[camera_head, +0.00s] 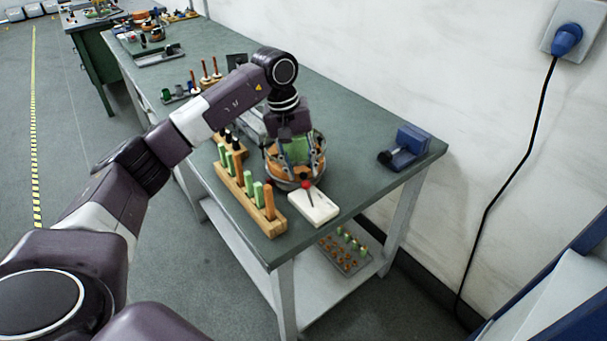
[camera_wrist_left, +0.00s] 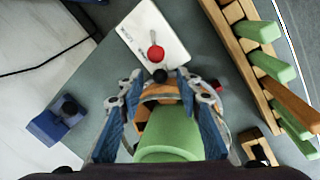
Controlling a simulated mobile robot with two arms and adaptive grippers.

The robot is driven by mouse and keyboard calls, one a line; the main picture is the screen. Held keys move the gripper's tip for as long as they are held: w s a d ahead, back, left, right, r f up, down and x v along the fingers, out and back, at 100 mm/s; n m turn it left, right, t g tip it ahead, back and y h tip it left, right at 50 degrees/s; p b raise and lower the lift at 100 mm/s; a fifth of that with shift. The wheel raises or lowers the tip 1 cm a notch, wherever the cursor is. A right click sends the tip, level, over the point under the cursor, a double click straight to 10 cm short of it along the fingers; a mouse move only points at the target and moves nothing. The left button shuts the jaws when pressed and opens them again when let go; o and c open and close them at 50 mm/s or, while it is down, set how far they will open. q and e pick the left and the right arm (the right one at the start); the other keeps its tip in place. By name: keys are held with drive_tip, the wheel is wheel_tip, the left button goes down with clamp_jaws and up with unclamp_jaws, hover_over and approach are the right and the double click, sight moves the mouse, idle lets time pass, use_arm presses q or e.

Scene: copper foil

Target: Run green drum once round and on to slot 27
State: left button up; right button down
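The green drum (camera_head: 297,150) stands on a round orange-and-metal device (camera_head: 284,172) near the table's front end. My left gripper (camera_head: 296,168) points down over it, with a finger on either side. In the left wrist view the drum (camera_wrist_left: 168,130) lies between the blue finger pads (camera_wrist_left: 157,85); a gap shows on its left side, and the right pad is close to it. I cannot tell whether that pad touches. A red knob (camera_wrist_left: 156,53) shows over a white card (camera_wrist_left: 150,28) with dark writing. Slot numbers are not readable. My right gripper is out of view.
A wooden rack (camera_head: 250,203) with green and orange pegs stands left of the device. A blue clamp-like tool (camera_head: 405,148) sits near the table's right edge. A tray of small parts (camera_head: 345,252) is on the lower shelf.

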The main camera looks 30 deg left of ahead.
use_arm(q)
wheel_tip(320, 180, up, 9)
drive_tip(key=s+a, duration=0.1)
drive_tip(key=shift+a, duration=0.25)
